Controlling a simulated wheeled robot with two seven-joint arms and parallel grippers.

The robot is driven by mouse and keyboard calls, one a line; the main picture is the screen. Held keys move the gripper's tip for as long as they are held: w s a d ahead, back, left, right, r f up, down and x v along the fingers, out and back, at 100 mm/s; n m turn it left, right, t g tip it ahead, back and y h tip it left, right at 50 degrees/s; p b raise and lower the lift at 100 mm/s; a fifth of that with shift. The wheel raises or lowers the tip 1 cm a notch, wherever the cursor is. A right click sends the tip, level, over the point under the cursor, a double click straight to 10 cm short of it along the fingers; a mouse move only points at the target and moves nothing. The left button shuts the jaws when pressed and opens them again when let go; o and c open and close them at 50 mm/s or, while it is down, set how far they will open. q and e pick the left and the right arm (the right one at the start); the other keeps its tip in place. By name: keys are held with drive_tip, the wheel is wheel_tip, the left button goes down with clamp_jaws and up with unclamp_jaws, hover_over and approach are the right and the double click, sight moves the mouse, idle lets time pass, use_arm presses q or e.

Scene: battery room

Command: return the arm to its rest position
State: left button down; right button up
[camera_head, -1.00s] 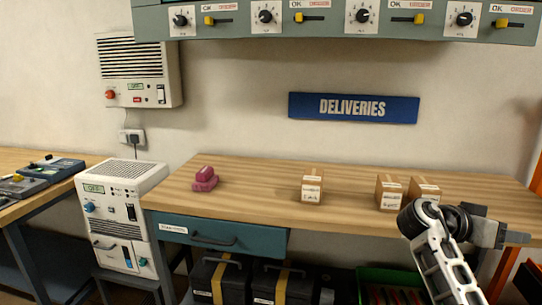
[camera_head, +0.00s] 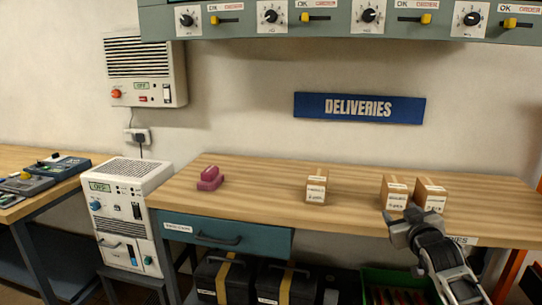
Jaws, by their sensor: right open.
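My right arm comes in from the bottom right, with its right gripper (camera_head: 398,226) at the front edge of the wooden bench (camera_head: 262,188). The gripper looks open and empty, and its fingers are small and partly foreshortened. It appears just in front of two small cardboard boxes, the left one (camera_head: 394,191) and the right one (camera_head: 430,195), apart from them as far as I can see. A third cardboard box (camera_head: 316,186) stands alone further left on the bench. My left gripper is out of view.
A pink object (camera_head: 210,178) lies on the bench's left part. A teal drawer (camera_head: 222,232) hangs below, with black cases (camera_head: 285,284) and a green crate (camera_head: 385,285) underneath. A blue DELIVERIES sign (camera_head: 360,108) and a teal panel (camera_head: 330,20) are on the wall.

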drive_tip(key=s+a+f+g+y, duration=0.2)
drive_tip(key=s+a+f, duration=0.45)
drive_tip(key=f, duration=0.35)
drive_tip(key=s+a+f+g+y, duration=0.1)
drive_tip(key=s+a+f, duration=0.3)
drive_tip(key=s, duration=0.6)
drive_tip(key=s+a+f+g+y, duration=0.1)
drive_tip(key=s+a+f, duration=0.2)
drive_tip(key=s, duration=0.7)
drive_tip(key=s+a+f+g+y, duration=0.1)
drive_tip(key=s+a+f, duration=0.3)
drive_tip(key=s, duration=0.6)
drive_tip(key=shift+s+a+f+g, duration=0.2)
drive_tip(key=shift+a+f+g, duration=0.2)
drive_tip(key=shift+a, duration=0.6)
